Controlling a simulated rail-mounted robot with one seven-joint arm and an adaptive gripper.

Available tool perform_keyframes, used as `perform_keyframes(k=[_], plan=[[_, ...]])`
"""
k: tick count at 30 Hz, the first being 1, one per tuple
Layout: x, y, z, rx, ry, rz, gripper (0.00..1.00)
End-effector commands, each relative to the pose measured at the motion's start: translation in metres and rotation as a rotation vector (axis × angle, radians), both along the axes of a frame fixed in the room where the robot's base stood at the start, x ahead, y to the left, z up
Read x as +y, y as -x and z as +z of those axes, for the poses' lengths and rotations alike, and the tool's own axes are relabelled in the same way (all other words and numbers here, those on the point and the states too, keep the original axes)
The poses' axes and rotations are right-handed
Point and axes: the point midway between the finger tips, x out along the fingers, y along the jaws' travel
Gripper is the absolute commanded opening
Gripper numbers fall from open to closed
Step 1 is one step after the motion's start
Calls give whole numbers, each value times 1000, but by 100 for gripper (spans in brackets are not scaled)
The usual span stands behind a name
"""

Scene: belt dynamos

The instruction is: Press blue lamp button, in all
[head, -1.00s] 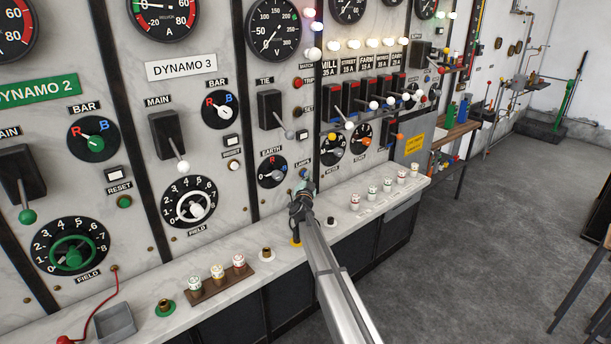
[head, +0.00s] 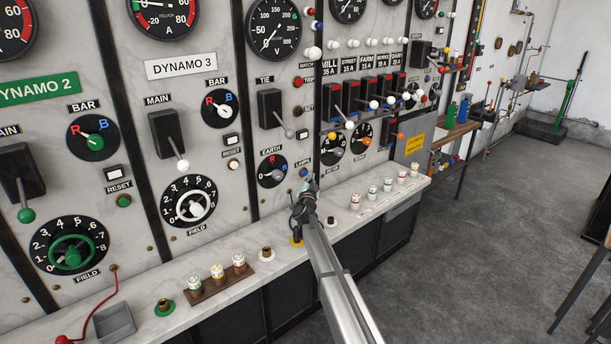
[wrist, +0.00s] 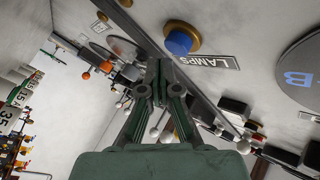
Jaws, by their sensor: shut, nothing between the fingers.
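The blue lamp button (head: 304,172) sits on the marble panel beside its "LAMPS" label (head: 302,163), right of the EARTH dial. In the wrist view the blue button (wrist: 179,42) shows in a brass ring, next to the label (wrist: 207,61). My gripper (head: 310,182) is shut and empty, with its fingertips just below and right of the button in the head view. In the wrist view the fingertips (wrist: 159,66) lie left of and below the button and look apart from it. The row of small lamps (head: 372,42) above the feeder switches is unlit.
Lever switches with white and orange knobs (head: 374,104) stick out to the upper right. The EARTH dial (head: 272,171) is just left of the button. A marble ledge (head: 340,199) with fuses and brass posts runs below. Open floor lies to the right.

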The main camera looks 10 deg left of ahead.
Motion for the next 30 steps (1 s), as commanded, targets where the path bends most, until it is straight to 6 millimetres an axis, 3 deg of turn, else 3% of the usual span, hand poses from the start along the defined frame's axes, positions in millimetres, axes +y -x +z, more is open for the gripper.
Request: perform_keyframes(k=[21, 30], plan=[[-37, 33, -1, -1, 0, -1, 0], [-38, 33, 0, 0, 0, 0, 0]])
